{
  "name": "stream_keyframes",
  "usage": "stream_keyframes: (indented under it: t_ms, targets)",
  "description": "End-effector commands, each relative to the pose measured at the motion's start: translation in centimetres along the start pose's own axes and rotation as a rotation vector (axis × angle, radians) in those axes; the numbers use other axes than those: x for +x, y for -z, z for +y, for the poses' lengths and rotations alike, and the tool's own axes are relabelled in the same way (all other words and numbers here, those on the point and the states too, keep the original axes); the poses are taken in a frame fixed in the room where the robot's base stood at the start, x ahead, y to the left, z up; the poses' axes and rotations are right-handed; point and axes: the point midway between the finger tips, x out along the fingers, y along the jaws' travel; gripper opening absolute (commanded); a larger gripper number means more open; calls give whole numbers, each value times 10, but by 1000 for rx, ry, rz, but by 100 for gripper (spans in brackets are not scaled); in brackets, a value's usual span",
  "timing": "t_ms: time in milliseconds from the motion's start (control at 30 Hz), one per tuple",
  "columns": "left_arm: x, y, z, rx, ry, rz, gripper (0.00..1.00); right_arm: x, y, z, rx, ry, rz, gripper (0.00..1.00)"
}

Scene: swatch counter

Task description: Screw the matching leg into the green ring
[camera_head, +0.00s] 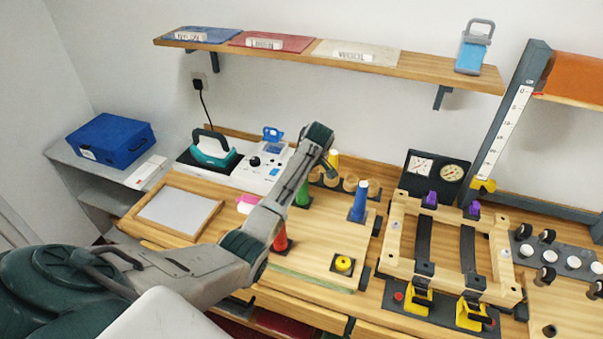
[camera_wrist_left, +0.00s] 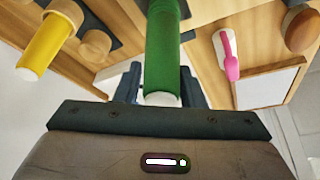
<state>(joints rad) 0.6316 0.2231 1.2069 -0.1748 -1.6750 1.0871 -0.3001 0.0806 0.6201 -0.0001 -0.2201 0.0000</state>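A green leg (camera_head: 303,194) stands upright on the wooden board, partly behind my left arm. In the left wrist view the green leg (camera_wrist_left: 162,45) has a white end close to the palm and lies between the two fingers of my left gripper (camera_wrist_left: 161,84). Whether the fingers press on it is unclear. In the head view the gripper is hard to make out behind my wrist. A red leg (camera_head: 281,237), a blue leg (camera_head: 360,202) and a yellow leg (camera_head: 333,158) stand around it. A yellow ring (camera_head: 343,263) sits on a dark square; I cannot make out a green ring.
Tan wooden cups (camera_head: 349,184) stand behind the legs. A wooden clamp frame (camera_head: 395,240) with yellow clamps is to the right. A teal iron (camera_head: 212,148) is at the back left. A pink-handled tool (camera_wrist_left: 229,55) and a pale tray (camera_wrist_left: 268,88) show in the wrist view.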

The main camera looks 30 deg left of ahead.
Motion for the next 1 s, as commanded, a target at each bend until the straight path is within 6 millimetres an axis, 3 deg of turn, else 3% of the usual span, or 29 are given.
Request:
stream_keyframes:
  t_ms: [33, 133, 167, 367, 1000]
  targets:
    - [0, 0, 0, 0, 0, 0, 26, 0, 0, 0, 0, 0, 0, 70]
    - [0, 0, 0, 1, -1, 0, 6, 0, 0, 0, 0, 0, 0, 70]
    - [0, 0, 0, 1, -1, 0, 3, 0, 0, 0, 0, 0, 0, 70]
    - [0, -1, 0, 109, -46, 1, 3, 0, 0, 0, 0, 0, 0, 70]
    - [0, -5, 6, 946, -395, -1, 3, 0, 0, 0, 0, 0, 0, 70]
